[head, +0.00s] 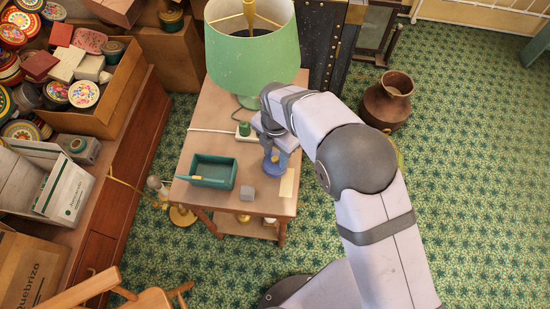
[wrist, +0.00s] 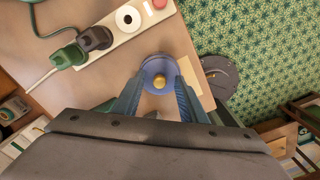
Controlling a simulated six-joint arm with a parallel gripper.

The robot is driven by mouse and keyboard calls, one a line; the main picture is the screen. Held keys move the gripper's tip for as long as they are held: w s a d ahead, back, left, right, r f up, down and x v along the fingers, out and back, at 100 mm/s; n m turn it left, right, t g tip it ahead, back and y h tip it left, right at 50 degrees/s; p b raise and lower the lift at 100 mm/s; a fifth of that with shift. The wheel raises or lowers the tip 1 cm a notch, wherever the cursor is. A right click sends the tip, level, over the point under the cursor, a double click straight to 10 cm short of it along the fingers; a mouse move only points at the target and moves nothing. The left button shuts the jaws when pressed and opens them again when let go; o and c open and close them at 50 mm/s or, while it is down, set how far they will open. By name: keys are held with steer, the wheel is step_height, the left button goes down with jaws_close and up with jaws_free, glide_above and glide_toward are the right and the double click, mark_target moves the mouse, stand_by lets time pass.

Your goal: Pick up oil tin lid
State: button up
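The oil tin lid appears to be the round blue piece with a brass knob (wrist: 159,81) in the wrist view. In the head view it shows as a blue round shape (head: 275,166) on the small table, partly covered by my gripper (head: 271,146). My gripper (wrist: 160,88) is above it, with its two blue fingers spread apart on either side of the blue piece. The knob lies midway between the fingers. I cannot tell whether the fingertips touch the sides.
A power strip (wrist: 128,20) with plugs lies beside the lid. A brown vase (head: 387,103) stands on the floor.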

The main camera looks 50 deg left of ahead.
mark_target(276, 157)
steer(key=shift+f, duration=0.25)
steer(key=shift+c, duration=0.5)
jaws_close()
steer(key=shift+r, duration=0.1)
step_height(276, 157, up, 10)
steer(key=b, duration=0.1)
